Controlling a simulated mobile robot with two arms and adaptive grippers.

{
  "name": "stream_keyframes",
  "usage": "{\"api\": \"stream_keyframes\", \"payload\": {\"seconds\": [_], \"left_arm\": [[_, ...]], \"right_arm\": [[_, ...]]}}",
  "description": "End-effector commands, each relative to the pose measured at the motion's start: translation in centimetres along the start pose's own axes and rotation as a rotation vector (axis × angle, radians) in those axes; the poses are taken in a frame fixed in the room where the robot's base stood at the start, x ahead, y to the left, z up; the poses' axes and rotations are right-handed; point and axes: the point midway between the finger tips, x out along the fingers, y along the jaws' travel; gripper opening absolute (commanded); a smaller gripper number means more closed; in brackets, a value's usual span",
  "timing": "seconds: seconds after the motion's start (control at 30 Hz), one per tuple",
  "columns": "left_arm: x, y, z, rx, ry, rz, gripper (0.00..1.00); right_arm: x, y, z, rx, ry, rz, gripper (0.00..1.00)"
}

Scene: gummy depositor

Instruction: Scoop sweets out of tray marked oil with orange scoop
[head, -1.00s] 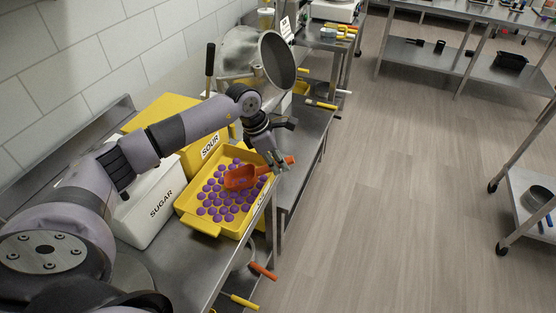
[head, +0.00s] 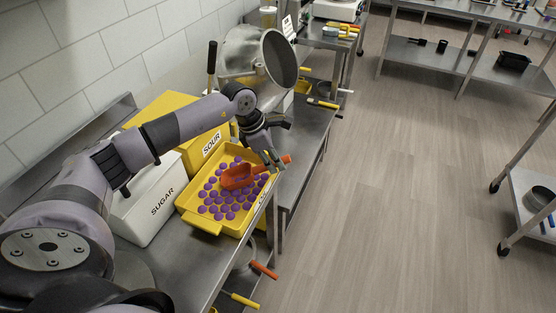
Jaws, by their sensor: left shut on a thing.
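A yellow tray (head: 207,222) sits on the steel bench and holds many purple round sweets (head: 226,207). My left gripper (head: 276,163) is shut on the scoop's handle. Whether sweets lie in the bowl is unclear. My right gripper is not in view.
A white box marked SUGAR (head: 150,205) and a yellow box marked SOUR (head: 203,146) stand left of the tray. A large steel drum (head: 277,58) is behind. Tools with orange and yellow handles lie on the lower shelf. The floor to the right is clear.

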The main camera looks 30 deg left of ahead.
Motion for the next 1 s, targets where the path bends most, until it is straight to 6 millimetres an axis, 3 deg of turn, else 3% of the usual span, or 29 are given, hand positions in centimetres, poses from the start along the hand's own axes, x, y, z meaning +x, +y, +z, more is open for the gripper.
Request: {"api": "stream_keyframes", "payload": {"seconds": [1.0], "left_arm": [[-1.4, 0.0, -3.9, -0.001, 0.001, -0.001, 0.00]], "right_arm": [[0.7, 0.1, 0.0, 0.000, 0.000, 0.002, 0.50]]}}
